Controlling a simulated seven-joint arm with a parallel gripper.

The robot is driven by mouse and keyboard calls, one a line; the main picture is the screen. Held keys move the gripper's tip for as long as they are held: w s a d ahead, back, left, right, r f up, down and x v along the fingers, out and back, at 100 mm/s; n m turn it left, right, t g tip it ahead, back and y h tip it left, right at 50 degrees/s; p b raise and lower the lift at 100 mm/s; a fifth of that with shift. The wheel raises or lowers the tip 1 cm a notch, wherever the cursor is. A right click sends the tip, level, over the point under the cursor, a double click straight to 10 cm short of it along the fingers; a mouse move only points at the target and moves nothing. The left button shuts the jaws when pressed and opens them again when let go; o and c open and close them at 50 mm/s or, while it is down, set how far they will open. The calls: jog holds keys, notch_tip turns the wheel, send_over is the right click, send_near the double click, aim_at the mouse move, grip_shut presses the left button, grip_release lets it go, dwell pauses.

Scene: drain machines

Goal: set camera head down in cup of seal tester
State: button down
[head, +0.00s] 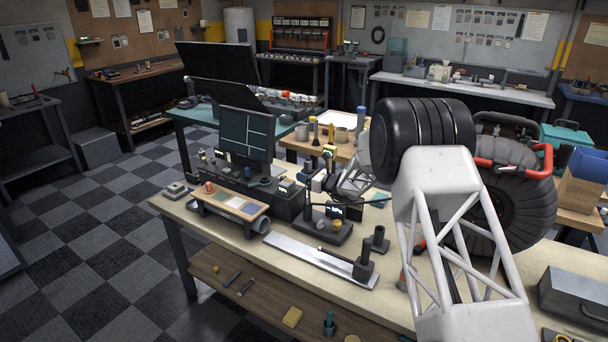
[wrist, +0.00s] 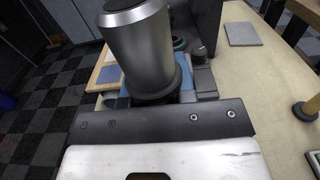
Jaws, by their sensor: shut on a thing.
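The camera head (wrist: 140,52) is a silver, slightly tapered cylinder with a dark round end and a black collar at its lower end. It leans a little to the left in the wrist view. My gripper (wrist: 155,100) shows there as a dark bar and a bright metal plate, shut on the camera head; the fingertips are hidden. A dark fitting on a blue base (wrist: 200,82) lies just beyond the collar; I cannot tell whether they touch. I cannot pick out the cup of the seal tester for sure. In the head view the grip is too small to tell.
A monitor (head: 246,134) stands on the bench beside a low stand with coloured tiles (head: 230,203). A long metal rail (head: 305,258) lies near the front edge, with a dark upright post (head: 364,265) at its right end. A grey toolbox (head: 575,290) sits at the right.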

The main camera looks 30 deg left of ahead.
jog(key=shift+f, duration=3.45)
jog(key=c, duration=0.9)
grip_release()
jog(key=shift+o, duration=0.2)
jog(key=shift+d, duration=0.15)
jog(key=d, duration=0.7)
jog(key=shift+d, duration=0.25)
jog(key=shift+r, duration=0.1)
